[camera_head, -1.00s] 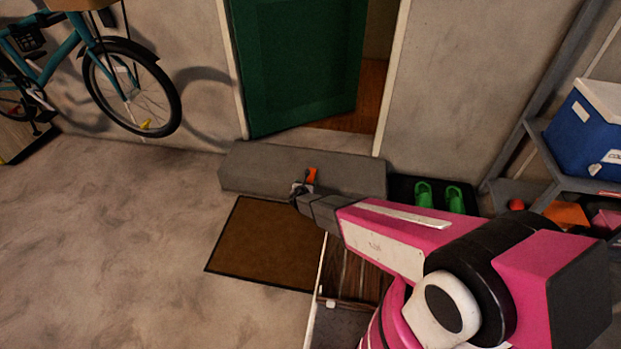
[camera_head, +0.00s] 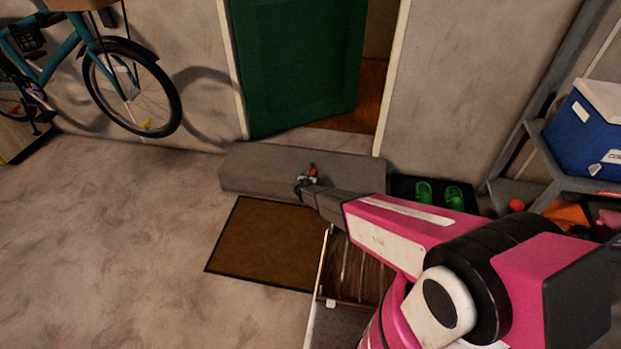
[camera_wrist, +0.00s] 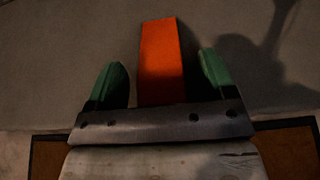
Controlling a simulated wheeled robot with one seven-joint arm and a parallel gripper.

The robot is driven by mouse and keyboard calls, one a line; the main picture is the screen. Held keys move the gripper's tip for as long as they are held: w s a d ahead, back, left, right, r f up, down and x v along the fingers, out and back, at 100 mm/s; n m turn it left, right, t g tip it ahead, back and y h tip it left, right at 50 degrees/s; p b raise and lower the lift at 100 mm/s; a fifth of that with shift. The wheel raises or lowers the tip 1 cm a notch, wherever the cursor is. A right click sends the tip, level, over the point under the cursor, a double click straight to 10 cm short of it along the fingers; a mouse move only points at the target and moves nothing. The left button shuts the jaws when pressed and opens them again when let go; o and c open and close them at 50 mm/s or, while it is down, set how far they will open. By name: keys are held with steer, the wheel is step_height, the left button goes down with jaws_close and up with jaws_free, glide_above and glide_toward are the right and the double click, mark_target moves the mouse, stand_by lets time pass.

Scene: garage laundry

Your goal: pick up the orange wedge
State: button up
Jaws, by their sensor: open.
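The orange wedge (camera_wrist: 162,60) is a long orange block on the grey concrete step, and its near end is hidden behind the gripper's metal plate in the wrist view. In the head view only a small orange bit of the wedge (camera_head: 312,167) shows past my gripper (camera_head: 308,174). In the wrist view my gripper (camera_wrist: 162,85) is open, with one green fingertip on each side of the wedge. A gap shows between the wedge and each finger. I cannot tell how far the fingertips are above the step.
The grey step (camera_head: 245,170) lies before the green door (camera_head: 300,65), which stands ajar. A brown doormat (camera_head: 260,245) is in front of it. Green clogs (camera_head: 425,193) stand on a dark tray to the right, near a shelf with a blue cooler (camera_head: 585,130). Open floor lies left.

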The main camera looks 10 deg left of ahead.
steer(key=c, duration=1)
